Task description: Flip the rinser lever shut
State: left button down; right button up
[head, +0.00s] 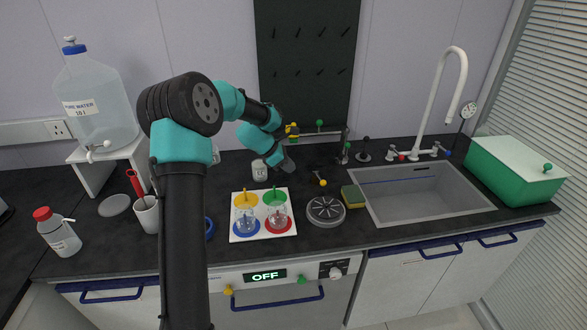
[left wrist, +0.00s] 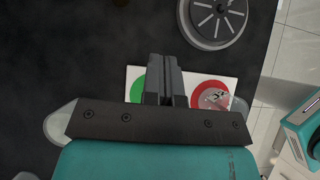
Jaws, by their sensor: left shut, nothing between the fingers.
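The round grey rinser (head: 326,210) with a spoked top sits on the dark counter left of the sink; part of it shows at the top of the left wrist view (left wrist: 216,18). A short lever with a yellow ball end (head: 321,180) lies low behind it; I cannot tell for certain that this is the rinser's lever or which way it is set. My left gripper (head: 288,166) is shut and empty, above the counter to the left of the yellow ball, apart from the rinser. Its closed fingers also show in the left wrist view (left wrist: 164,68). My right gripper is not seen.
A white mat (head: 237,214) with coloured discs and glasses lies left of the rinser. A yellow-green sponge (head: 353,196) stands right beside it, by the sink (head: 425,205). A horizontal pipe with coloured knobs (head: 319,124) is behind.

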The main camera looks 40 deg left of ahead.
aim_at(320, 178)
pick_arm(q)
jog(key=x, duration=0.8)
jog(key=shift+w+d+f, duration=0.15)
jog(key=shift+d+f, duration=0.05)
jog(key=shift+f, duration=0.05)
jog(key=shift+w+d+f, duration=0.1)
jog(key=shift+w+d, duration=0.7)
jog(key=shift+d, duration=0.05)
jog(key=shift+w+d+f, duration=0.15)
jog(key=shift+w+d, duration=0.3)
jog(key=shift+d+n, duration=0.1)
jog(key=shift+n, duration=0.2)
